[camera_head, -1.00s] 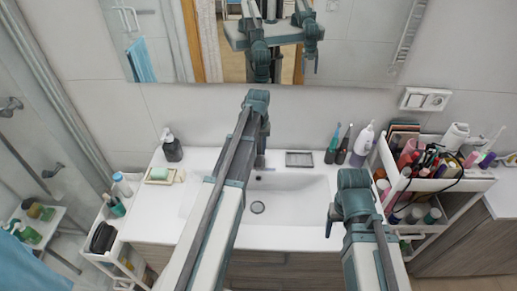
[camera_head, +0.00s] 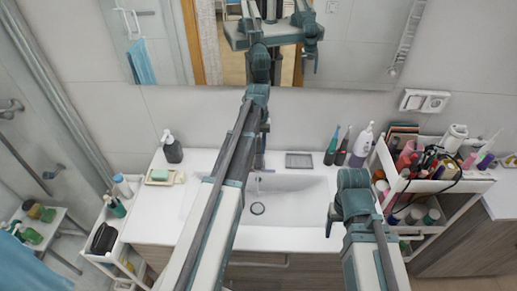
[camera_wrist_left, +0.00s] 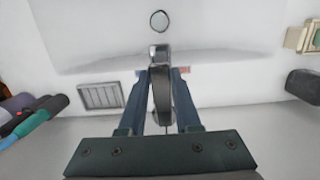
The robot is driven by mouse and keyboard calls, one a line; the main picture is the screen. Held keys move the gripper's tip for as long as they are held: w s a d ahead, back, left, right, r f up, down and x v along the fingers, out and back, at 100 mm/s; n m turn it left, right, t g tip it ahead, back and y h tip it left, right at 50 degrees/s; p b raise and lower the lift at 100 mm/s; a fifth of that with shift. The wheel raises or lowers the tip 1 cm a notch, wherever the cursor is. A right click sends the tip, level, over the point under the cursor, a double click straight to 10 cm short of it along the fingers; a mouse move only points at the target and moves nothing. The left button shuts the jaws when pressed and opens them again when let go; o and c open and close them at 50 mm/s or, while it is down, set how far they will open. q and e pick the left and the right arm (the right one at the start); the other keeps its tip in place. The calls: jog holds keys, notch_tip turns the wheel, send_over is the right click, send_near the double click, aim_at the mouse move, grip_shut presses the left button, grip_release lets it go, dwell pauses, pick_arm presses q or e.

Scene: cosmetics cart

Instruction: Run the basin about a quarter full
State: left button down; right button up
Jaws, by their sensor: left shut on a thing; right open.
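The white basin (camera_head: 300,205) is set in the counter, with a round drain (camera_head: 257,208) that also shows in the left wrist view (camera_wrist_left: 159,21). I see no clear water level in it, and cannot tell whether a thin stream runs. The grey faucet (camera_wrist_left: 160,52) stands at the basin's back edge. My left gripper (camera_wrist_left: 160,88) is shut on the faucet's handle (camera_wrist_left: 161,95), one finger on each side. In the head view my left arm mostly hides the faucet. My right gripper (camera_head: 331,218) is open and empty over the basin's right side, its fingers partly hidden.
A soap dispenser (camera_head: 172,148) and a soap dish (camera_head: 160,176) stand on the counter at left. A metal grate dish (camera_head: 299,160) and several bottles stand behind the basin at right. A crowded cosmetics cart (camera_head: 440,185) is at right.

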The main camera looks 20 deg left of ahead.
pick_arm(q)
jog(key=shift+w+a+r+g+h, duration=0.2)
jog(key=shift+w+r+g+h, duration=0.1)
jog(key=shift+w+r+g, duration=0.45)
jog(key=shift+r+g, duration=0.25)
jog(key=shift+g, duration=0.3)
jog(key=shift+s, duration=0.1)
jog(key=c, duration=0.6)
grip_release()
jog(key=shift+r+p, duration=0.15)
jog(key=shift+p, duration=0.15)
